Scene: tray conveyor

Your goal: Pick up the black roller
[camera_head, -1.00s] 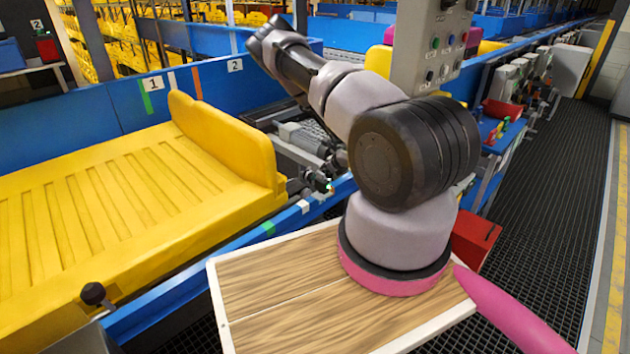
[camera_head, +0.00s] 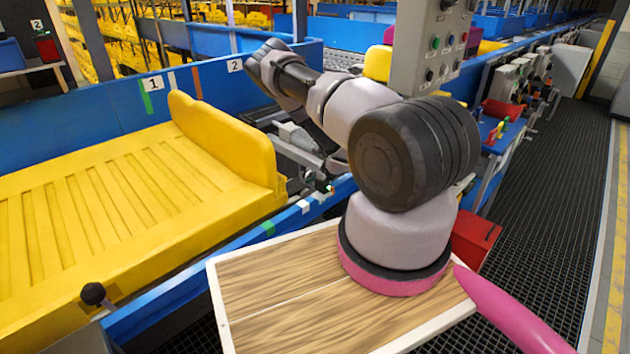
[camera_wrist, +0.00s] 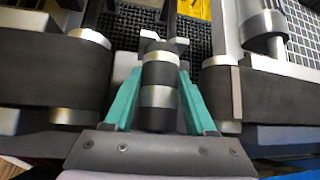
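In the wrist view a black roller (camera_wrist: 158,73) with silver bands stands between the two teal fingers of my gripper (camera_wrist: 159,76). One finger lies along each side of it, with the tips very close to its surface. Whether the tips press on it or leave a thin gap is not clear. The roller's far end runs up toward a grey bracket and a dark grid. In the head view my gripper and the roller are hidden; my arm reaches over the blue conveyor side toward the back.
Dark belt-covered cylinders with silver ends flank my gripper closely, on the left (camera_wrist: 60,65) and right (camera_wrist: 265,95). In the head view a large yellow tray (camera_head: 110,200) fills the left of the conveyor. A grey control box (camera_head: 430,50) hangs near my arm.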

